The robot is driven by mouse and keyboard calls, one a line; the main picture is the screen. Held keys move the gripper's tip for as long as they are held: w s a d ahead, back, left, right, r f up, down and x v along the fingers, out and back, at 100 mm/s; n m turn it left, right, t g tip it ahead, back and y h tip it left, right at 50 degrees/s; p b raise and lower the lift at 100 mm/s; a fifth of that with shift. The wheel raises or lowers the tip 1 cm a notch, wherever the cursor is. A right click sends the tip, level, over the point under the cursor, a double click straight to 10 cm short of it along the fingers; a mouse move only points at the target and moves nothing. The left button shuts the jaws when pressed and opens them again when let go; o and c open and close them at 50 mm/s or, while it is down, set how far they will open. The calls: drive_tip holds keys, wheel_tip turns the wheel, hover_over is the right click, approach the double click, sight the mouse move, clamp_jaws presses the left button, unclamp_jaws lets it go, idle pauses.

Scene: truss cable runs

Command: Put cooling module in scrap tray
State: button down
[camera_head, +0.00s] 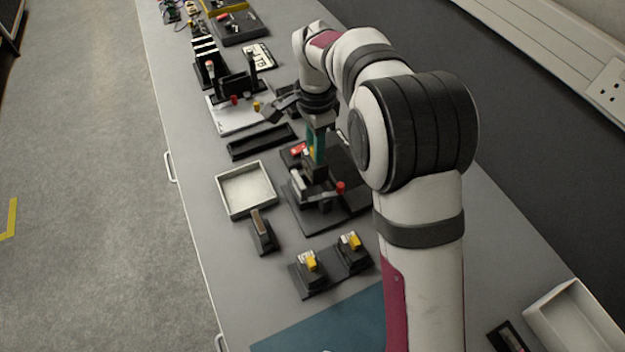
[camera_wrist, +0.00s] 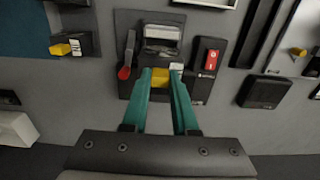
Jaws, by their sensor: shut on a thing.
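My gripper (camera_head: 316,152) points down over a dark fixture (camera_head: 340,205) in the middle of the bench. In the wrist view its two green fingers (camera_wrist: 161,76) are shut on a yellow block (camera_wrist: 160,78), which looks like the grip tab of the cooling module. The block is at the fixture's dark holder, beside a grey, ridged part (camera_wrist: 160,38); whether it is seated or lifted I cannot tell. Most of the module's body is hidden. A shallow cream tray (camera_head: 225,206) stands empty left of the fixture; I see no scrap label on it.
The fixture carries a red-knobbed lever (camera_head: 340,187) and a red rocker switch (camera_wrist: 209,58). Two yellow-tabbed units (camera_head: 311,262) sit on a black base nearer the front. A small black stand (camera_head: 262,234) is near the tray. Another cream tray (camera_head: 535,318) lies at lower right.

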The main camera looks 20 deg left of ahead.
drive_tip(key=shift+r, duration=0.75)
drive_tip(key=s+a+f, duration=0.1)
drive_tip(key=a+f, duration=0.2)
drive_tip(key=a, duration=0.2)
drive_tip(key=s+a+f, duration=0.2)
drive_tip(key=a+f, duration=0.1)
drive_tip(key=a, duration=0.2)
drive_tip(key=s+a+f, duration=0.2)
drive_tip(key=a+f, duration=0.1)
drive_tip(key=a, duration=0.3)
drive_tip(key=shift+s, duration=0.15)
drive_tip(key=shift+f, duration=0.1)
